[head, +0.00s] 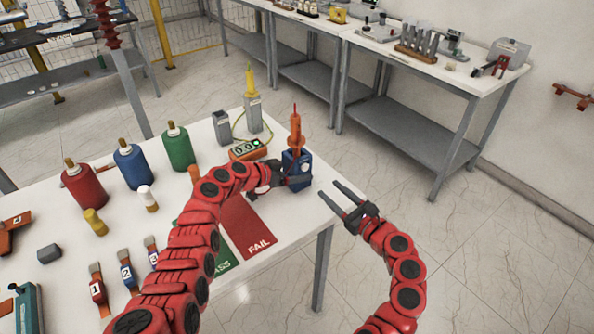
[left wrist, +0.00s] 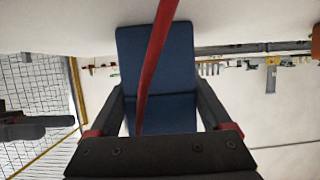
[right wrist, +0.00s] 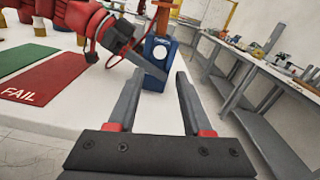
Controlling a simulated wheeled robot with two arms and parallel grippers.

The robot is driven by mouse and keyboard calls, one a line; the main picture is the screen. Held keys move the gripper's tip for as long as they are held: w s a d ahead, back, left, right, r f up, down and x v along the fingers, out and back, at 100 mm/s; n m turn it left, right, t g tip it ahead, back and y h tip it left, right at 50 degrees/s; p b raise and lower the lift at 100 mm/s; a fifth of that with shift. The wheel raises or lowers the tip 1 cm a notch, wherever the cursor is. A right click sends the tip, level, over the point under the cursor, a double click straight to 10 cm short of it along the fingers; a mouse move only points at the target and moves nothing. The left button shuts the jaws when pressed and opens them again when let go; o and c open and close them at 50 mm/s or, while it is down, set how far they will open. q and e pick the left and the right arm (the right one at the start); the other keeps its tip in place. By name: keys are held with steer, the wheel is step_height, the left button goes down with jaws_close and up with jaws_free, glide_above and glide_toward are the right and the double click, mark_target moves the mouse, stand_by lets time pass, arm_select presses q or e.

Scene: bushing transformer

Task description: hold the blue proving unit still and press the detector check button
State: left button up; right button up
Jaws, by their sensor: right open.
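The blue proving unit (head: 297,170) stands near the table's right corner. It also shows in the left wrist view (left wrist: 158,62) and right wrist view (right wrist: 155,68). The orange detector (head: 296,135) stands upright on top of it; its check button is too small to make out. My left gripper (head: 284,180) has one finger on each side of the proving unit, and the fingers appear to touch its sides. A red strip crosses the left wrist view in front of the unit. My right gripper (head: 341,200) is open and empty, off the table's edge, to the right of the unit.
A red FAIL card (head: 246,226) and a green PASS card (head: 222,262) lie near the table's front edge. An orange meter (head: 247,149) with a lit display stands behind my left arm. Red, blue and green bottles stand left. Side benches (head: 440,70) line the wall; open floor lies between.

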arm_select(q)
steer(key=c, duration=0.9)
arm_select(e)
jaws_close()
stand_by(0.9)
